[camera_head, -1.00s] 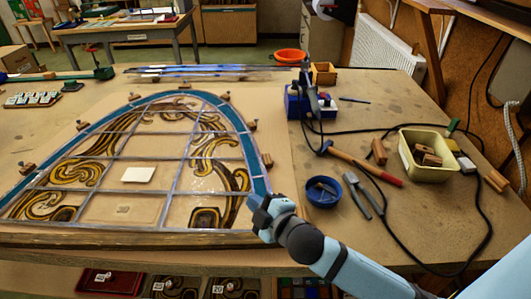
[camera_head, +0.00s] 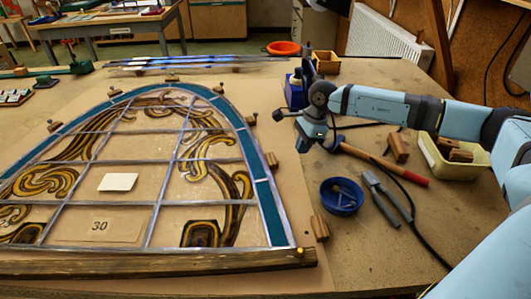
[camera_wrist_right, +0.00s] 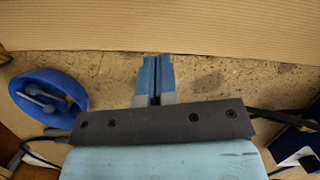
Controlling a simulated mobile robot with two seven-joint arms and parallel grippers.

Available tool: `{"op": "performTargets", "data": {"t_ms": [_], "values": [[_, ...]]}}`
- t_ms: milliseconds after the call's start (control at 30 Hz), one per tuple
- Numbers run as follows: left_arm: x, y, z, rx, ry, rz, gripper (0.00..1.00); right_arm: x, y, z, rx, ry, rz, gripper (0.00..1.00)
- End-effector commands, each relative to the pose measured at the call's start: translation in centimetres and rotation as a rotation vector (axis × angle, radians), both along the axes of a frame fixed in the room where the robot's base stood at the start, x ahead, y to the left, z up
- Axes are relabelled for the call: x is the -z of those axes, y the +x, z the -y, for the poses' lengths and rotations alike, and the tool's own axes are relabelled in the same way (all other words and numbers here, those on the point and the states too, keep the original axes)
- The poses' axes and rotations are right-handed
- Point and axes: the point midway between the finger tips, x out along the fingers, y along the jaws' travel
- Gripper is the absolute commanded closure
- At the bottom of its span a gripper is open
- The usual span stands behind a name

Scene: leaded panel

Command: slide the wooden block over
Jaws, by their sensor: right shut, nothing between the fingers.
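Several small wooden blocks stand around the arched leaded panel (camera_head: 190,165). One block (camera_head: 320,228) is near its lower right corner, at the edge of the board under it, apart from the panel. Another block (camera_head: 270,160) is by the right side, and a further block (camera_head: 249,118) is above it. My right gripper (camera_head: 303,146) points down right of the panel, between the board and the hammer. In the right wrist view its blue fingers (camera_wrist_right: 154,75) are together and empty, over bare bench beside the board's edge. My left gripper is out of view.
A blue bowl (camera_head: 341,195), pliers (camera_head: 386,198) and a hammer (camera_head: 372,158) lie on the bench right of the panel. A cream tub (camera_head: 455,165) holds blocks. A wooden rail (camera_head: 150,263) runs along the panel's bottom edge. Dark cables cross the right side.

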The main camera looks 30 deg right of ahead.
Motion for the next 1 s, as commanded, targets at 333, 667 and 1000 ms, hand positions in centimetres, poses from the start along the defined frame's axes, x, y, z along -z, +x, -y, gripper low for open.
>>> {"op": "performTargets", "data": {"t_ms": [333,667,1000], "values": [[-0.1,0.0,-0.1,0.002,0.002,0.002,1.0,-0.4,0.7,-0.5,-0.008,-0.076,-0.024,1.0],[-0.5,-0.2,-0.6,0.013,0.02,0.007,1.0,-0.4,2.8,-7.2,-0.007,-0.075,-0.024,1.0],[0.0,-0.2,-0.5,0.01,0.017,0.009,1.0,1.4,3.3,-9.0,-0.003,-0.076,-0.025,1.0]]}}
